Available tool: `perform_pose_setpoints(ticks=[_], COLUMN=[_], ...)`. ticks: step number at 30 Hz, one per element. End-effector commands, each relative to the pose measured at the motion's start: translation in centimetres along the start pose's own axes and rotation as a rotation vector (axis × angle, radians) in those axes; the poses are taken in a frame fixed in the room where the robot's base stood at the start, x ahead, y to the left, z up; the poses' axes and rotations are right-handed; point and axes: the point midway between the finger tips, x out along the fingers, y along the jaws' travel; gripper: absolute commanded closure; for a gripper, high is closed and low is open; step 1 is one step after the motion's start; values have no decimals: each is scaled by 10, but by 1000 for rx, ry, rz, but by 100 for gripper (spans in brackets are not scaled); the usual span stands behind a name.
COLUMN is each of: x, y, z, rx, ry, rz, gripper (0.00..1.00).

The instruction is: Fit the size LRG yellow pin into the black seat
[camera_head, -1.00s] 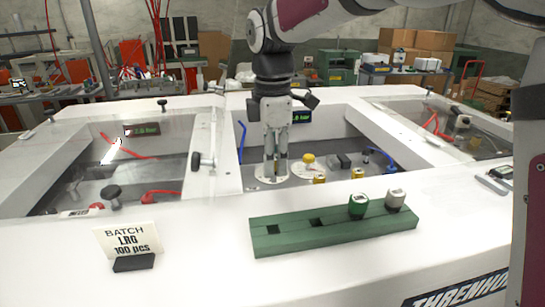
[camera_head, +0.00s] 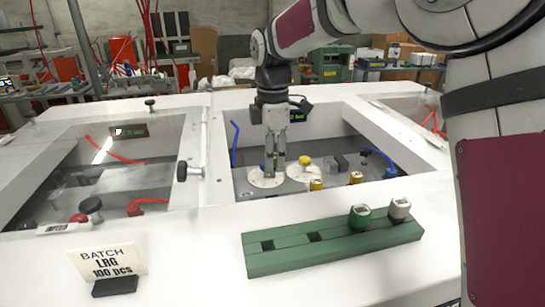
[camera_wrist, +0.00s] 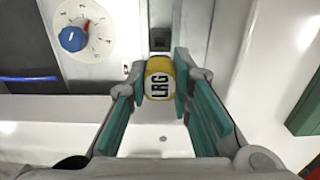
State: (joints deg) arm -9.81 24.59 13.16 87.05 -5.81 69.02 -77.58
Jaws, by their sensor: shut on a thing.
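My gripper (camera_head: 274,172) is low inside the open middle bay of the white bench. In the wrist view its teal-padded fingers (camera_wrist: 160,88) are shut on a yellow pin (camera_wrist: 159,82) with a white face marked LRG. A small dark square part (camera_wrist: 159,40) shows just beyond the pin; I cannot tell whether it is the black seat. In the head view the held pin is hidden by the fingers. A dark block (camera_head: 341,164) sits farther right in the bay. Two more yellow pins (camera_head: 316,184) (camera_head: 356,177) stand near the bay's front edge.
A green rack (camera_head: 290,262) on the front ledge holds green (camera_head: 359,216) and silver (camera_head: 399,208) pins. A blue dial (camera_wrist: 72,38) shows in the wrist view.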

Motion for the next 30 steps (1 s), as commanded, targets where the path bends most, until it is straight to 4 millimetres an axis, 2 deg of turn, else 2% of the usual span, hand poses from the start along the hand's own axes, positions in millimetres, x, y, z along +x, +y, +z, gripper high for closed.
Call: perform_pose_setpoints(ticks=[18, 30], x=[47, 58], y=[0, 0], z=[0, 0], rx=[0, 0], ry=[0, 0], rz=[-1, 0], gripper=[100, 100])
